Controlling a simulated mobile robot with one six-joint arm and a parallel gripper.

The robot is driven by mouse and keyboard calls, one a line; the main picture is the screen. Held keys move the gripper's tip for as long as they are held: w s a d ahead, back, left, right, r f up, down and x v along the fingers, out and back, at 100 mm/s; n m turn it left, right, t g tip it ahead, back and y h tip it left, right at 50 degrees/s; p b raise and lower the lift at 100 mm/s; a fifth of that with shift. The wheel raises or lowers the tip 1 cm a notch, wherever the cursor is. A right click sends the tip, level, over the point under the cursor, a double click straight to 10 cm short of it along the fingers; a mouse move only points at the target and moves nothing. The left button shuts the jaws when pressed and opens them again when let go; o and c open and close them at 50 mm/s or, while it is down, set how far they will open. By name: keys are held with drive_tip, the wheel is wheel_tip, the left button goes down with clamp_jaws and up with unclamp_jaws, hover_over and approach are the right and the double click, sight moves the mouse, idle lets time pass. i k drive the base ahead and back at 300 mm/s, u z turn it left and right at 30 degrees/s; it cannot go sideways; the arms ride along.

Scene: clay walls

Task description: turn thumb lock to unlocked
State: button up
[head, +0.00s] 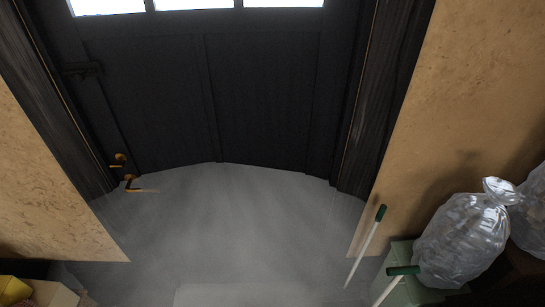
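A dark door (215,105) fills the top middle of the head view. Near its left edge are two small brass fittings. The upper one (119,157) is a small brass piece that looks like the thumb lock; it is too small to tell which way it is turned. Just below it is a brass lever handle (131,180) with a bar pointing right. My gripper is not in view.
A dark latch (82,70) is higher on the door's left side. The grey floor (240,240) in front is clear. At right stand green-tipped white poles (366,247), a pale green bin (402,257) and a clear filled bag (465,235). Yellow boxes (50,294) sit lower left.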

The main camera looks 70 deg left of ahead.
sight(120, 162)
drive_tip(key=z, duration=0.2)
drive_tip(key=k, duration=0.1)
drive_tip(key=u, duration=3.2)
drive_tip(key=k, duration=0.9)
drive_tip(key=z, duration=0.2)
drive_tip(key=i, duration=0.85)
drive_tip(key=u, duration=0.1)
